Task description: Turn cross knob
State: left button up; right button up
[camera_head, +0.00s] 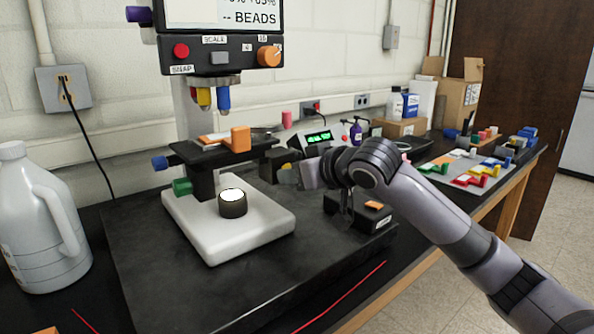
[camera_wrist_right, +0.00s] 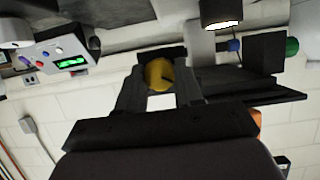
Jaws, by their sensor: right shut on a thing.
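The yellow knob (camera_wrist_right: 158,73) sits between the two dark fingers of my right gripper (camera_wrist_right: 160,84) in the right wrist view. The fingers are shut on it from both sides. Its cross shape is not clear, since the fingers cover its edges. My left gripper is not in view.
The stand has a white base (camera_head: 225,222), a dark stage with an orange block (camera_head: 240,139) and a control head (camera_head: 220,54). A white jug (camera_head: 38,220) stands at left. A black block with an orange top (camera_head: 374,206) lies below my right forearm. Coloured parts (camera_head: 475,178) lie at right.

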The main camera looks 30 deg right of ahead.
jog(key=o, duration=1)
jog(key=shift+b+v, duration=0.55)
jog(key=shift+v, duration=3.1)
